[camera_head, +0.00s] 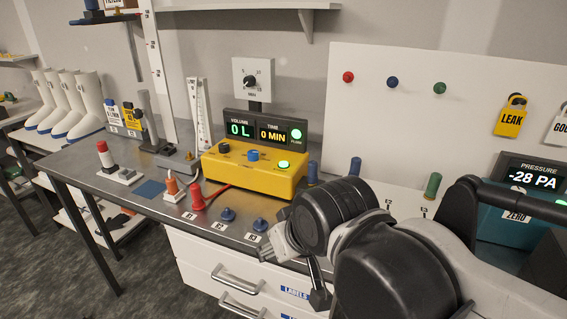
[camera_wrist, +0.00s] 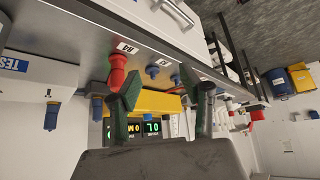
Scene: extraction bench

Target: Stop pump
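The yellow pump unit (camera_head: 250,174) sits on the steel bench, with a dark knob (camera_head: 225,148), a blue knob (camera_head: 253,155) and a lit green button (camera_head: 284,164) on its top. The display behind it (camera_head: 255,131) reads 0 L and 0 MIN, and its green flow lamp (camera_head: 296,134) is lit. The wrist view is turned over and shows the yellow unit (camera_wrist: 160,104) beyond my gripper (camera_wrist: 168,92). My gripper is open and empty, with its two green-padded fingers apart. In the head view my arm is at the front right of the pump.
Red (camera_head: 197,198) and blue pegs (camera_head: 228,215) stand along the bench's front edge. A blue post (camera_head: 355,167) and a green post (camera_head: 432,186) stand to the right. A pressure display (camera_head: 535,178) reads -28 PA. A dial box (camera_head: 252,80) stands behind the pump.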

